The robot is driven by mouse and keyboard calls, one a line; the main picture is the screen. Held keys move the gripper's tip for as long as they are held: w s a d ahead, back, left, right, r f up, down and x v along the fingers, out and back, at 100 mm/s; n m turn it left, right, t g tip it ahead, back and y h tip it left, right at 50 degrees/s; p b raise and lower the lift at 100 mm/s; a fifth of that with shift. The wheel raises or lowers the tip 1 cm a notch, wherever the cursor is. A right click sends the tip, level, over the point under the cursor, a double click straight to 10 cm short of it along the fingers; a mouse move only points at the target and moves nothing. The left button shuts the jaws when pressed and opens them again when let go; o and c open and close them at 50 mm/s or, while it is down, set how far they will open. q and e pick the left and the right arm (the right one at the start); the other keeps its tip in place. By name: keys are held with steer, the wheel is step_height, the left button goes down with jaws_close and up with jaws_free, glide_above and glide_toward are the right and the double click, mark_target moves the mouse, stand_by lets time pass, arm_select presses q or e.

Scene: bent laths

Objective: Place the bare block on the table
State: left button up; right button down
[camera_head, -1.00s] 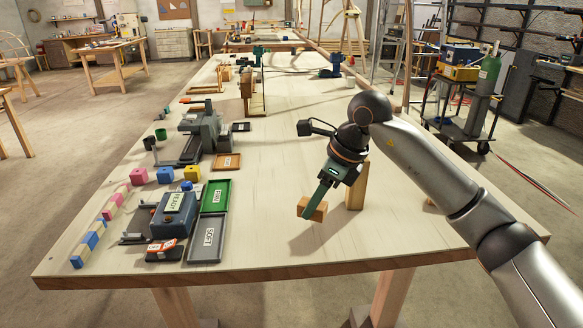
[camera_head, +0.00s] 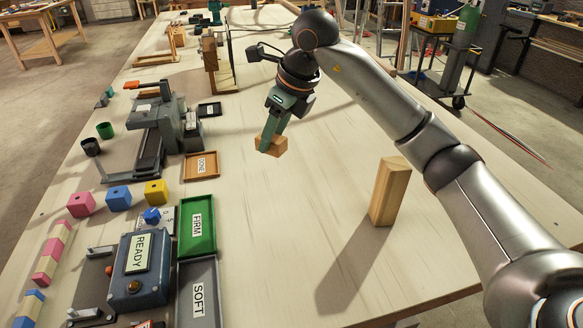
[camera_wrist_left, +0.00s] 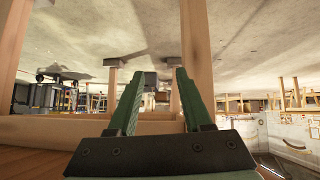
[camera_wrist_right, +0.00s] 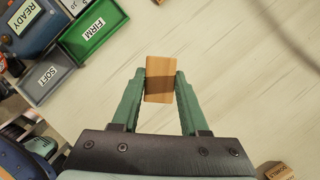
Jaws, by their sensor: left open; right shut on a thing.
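The bare wooden block (camera_head: 273,145) is between the green fingers of my right gripper (camera_head: 272,140), which is shut on it. In the head view the block is over the pale table (camera_head: 300,215), right of the tray marked DONE; I cannot tell whether it touches the table. The right wrist view shows the block (camera_wrist_right: 160,80) between the fingertips (camera_wrist_right: 160,84), its far end sticking out past them. My left gripper (camera_wrist_left: 158,100) is open and empty in the left wrist view, with table legs and floor beyond it. It does not show in the head view.
A tall wooden post (camera_head: 389,191) stands upright at right. Trays marked FIRM (camera_head: 197,226), SOFT (camera_head: 199,292) and DONE (camera_head: 201,166) lie at left, beside a blue box marked READY (camera_head: 138,265). Pink, blue and yellow cubes (camera_head: 156,192) stand farther left. The middle of the table is clear.

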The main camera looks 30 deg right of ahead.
steer(key=s+d+f, duration=0.2)
steer(key=s+f, duration=0.2)
steer(key=s, duration=0.4)
steer(key=b, duration=0.2)
glide_above(314, 230)
steer(key=f, duration=0.4)
steer(key=shift+s+d+f, duration=0.15)
steer(key=shift+d+f, duration=0.1)
steer(key=shift+s+d+f, duration=0.1)
steer(key=shift+s+f, duration=0.4)
steer(key=shift+f, duration=1.65)
steer(key=shift+f, duration=0.2)
steer(key=shift+c, duration=2.1)
jaws_free()
steer(key=shift+r, duration=0.1)
